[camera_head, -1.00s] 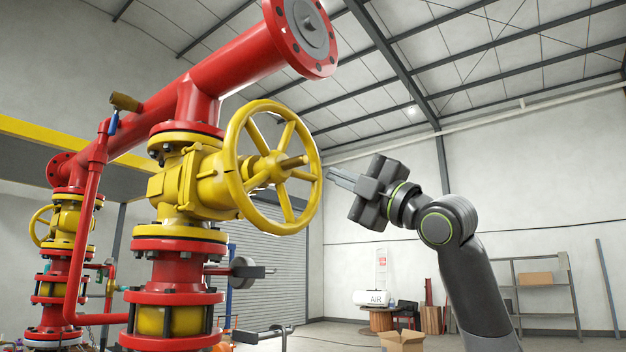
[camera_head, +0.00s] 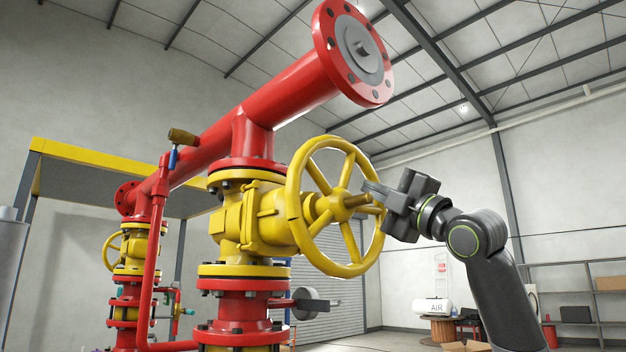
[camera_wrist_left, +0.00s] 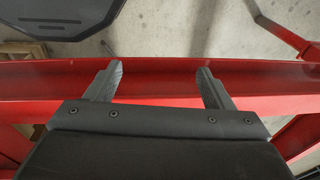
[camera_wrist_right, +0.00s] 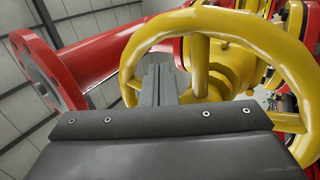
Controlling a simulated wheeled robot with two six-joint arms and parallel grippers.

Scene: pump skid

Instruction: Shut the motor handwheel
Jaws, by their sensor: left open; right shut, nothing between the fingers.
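The yellow motor handwheel (camera_head: 293,205) stands upright, facing right, on the yellow valve body (camera_head: 268,220) in the head view. Its spokes and stem show. My right gripper (camera_head: 368,188) is shut and empty at the wheel's right side, fingertips close to the stem end. In the right wrist view the handwheel (camera_wrist_right: 225,18) fills the upper middle, and my shut fingers (camera_wrist_right: 158,72) overlap the space inside its rim beside a spoke. I cannot tell whether they touch it. My left gripper (camera_wrist_left: 160,75) is open and empty over a red beam, away from the handwheel.
A red pipe with a round flange (camera_head: 352,52) runs above the wheel. A second, smaller yellow handwheel (camera_head: 112,250) is at the far left. The red beam (camera_wrist_left: 270,80) crosses below my left fingers. Room right of my right arm is open, with shelving (camera_head: 575,300) far back.

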